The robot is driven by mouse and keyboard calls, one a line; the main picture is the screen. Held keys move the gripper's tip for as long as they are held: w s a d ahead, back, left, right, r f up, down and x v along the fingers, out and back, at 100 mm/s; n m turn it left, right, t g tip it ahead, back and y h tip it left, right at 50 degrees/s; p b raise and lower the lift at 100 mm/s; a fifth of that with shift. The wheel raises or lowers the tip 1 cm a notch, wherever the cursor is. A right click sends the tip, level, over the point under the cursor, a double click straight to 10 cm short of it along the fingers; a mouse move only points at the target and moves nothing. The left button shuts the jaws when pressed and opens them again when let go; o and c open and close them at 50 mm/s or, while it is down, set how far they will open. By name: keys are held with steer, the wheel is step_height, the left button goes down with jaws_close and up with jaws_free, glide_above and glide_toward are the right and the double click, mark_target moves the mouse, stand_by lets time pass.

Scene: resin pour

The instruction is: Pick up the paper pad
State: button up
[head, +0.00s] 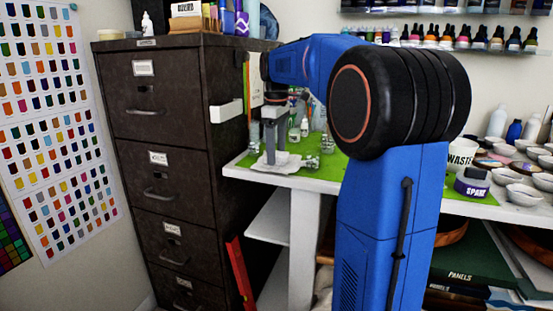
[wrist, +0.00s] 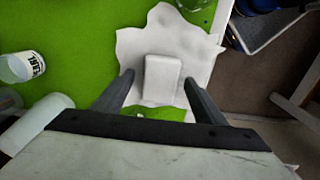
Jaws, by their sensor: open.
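The paper pad (wrist: 162,72), a small white block with rounded corners, lies on a crumpled white sheet (wrist: 133,42) in the wrist view. The sheet also shows near the left end of the white table in the head view (head: 292,163), where I cannot clearly tell the pad from it. My gripper (wrist: 158,79) is open and points down over the pad. Its fingers show on either side of the pad, with nothing held; I cannot tell the height left. In the head view my gripper (head: 275,145) hides part of the sheet.
A green mat (wrist: 55,35) covers the table. A labelled cup (wrist: 22,67) and a pale cylinder (wrist: 40,120) stand left of the pad in the wrist view. Small glass jars (head: 327,143) stand close by. A dark filing cabinet (head: 170,100) borders the table's left end.

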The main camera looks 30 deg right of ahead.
mark_target(277, 153)
steer(key=c, duration=1.2)
steer(key=shift+r, duration=0.1)
step_height(277, 153, up, 10)
